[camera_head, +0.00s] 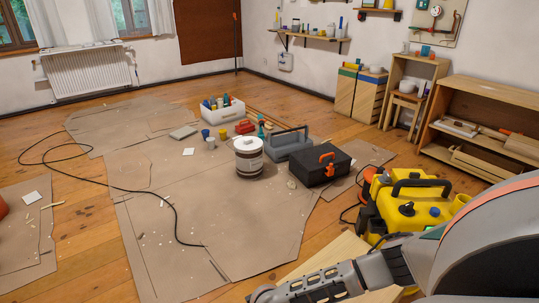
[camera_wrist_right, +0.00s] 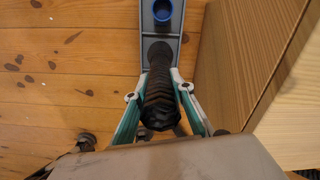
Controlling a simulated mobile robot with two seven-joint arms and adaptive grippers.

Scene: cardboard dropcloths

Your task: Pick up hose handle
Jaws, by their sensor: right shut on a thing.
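In the right wrist view, a black ribbed hose handle (camera_wrist_right: 160,100) stands between the two teal-edged fingers of my right gripper (camera_wrist_right: 160,86). The fingers are closed on it from both sides. Its far end meets a grey tray-like part (camera_wrist_right: 174,47) with a blue ring (camera_wrist_right: 163,11) in it. The handle cannot be made out in the head view. There my right arm reaches in from the lower right, and its gripper is hidden. My left gripper does not show.
A yellow machine (camera_head: 425,211) with a black handle stands beside my right arm. A wooden panel (camera_wrist_right: 250,70) is close at the right of the wrist view. A black toolbox (camera_head: 320,166) and white bucket (camera_head: 249,158) stand on cardboard. Cardboard at centre-left is mostly clear, crossed by a black cable.

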